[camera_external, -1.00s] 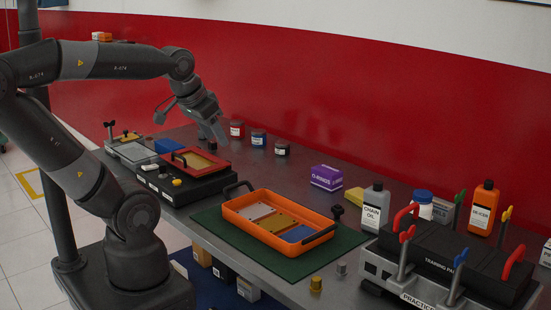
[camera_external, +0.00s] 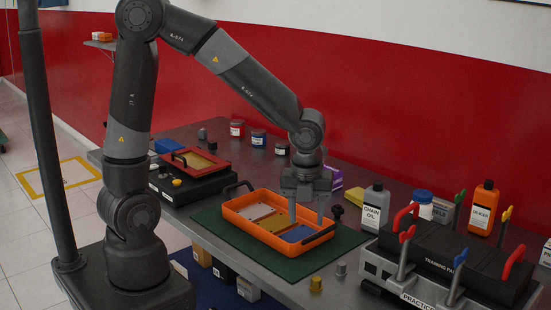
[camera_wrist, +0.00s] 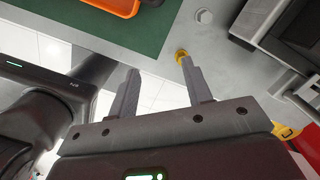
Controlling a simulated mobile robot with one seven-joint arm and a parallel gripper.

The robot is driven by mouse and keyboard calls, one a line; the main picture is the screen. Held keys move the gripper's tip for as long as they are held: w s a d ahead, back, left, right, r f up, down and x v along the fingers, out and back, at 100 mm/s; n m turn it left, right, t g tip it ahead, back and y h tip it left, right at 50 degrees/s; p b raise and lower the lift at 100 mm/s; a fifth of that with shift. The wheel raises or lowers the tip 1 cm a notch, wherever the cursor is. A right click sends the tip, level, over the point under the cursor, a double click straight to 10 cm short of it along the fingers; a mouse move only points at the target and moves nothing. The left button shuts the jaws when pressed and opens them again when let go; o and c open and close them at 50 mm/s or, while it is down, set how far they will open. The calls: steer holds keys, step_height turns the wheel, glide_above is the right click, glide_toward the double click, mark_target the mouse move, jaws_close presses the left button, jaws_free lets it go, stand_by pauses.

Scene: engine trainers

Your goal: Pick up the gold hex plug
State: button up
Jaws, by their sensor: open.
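The gold hex plug (camera_external: 316,284) stands on the grey bench near its front edge, in front of the green mat. My gripper (camera_external: 306,217) points down over the right end of the orange tray (camera_external: 235,215), behind and above the plug. The gripper is open with nothing between its fingers. In the wrist view the gold hex plug (camera_wrist: 181,53) shows just past the tip of the right finger, which may hide part of it. My open gripper (camera_wrist: 159,67) has both fingers in that view.
A silver plug (camera_external: 341,269) stands close behind and right of the gold one. The orange tray lies on a green mat (camera_external: 345,240). The black-and-grey training unit (camera_external: 430,262) with coloured levers stands to the right. A chain oil bottle (camera_external: 375,207) is behind.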

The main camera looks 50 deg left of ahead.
steer(key=s+d+f+m+g, duration=0.1)
steer(key=s+d+f+m, duration=0.15)
steer(key=d+m, duration=0.3)
glide_above(317, 279)
steer(key=shift+h, duration=0.3)
steer(key=f, duration=0.5)
steer(key=shift+s+f, duration=0.2)
steer(key=shift+s, duration=0.05)
steer(key=shift+w+a+f, duration=0.1)
steer(key=shift+w+f, duration=0.05)
steer(key=shift+f, duration=1.25)
steer(key=shift+w+f, duration=0.1)
steer(key=shift+f, duration=1.3)
steer(key=shift+c, duration=0.4)
jaws_close()
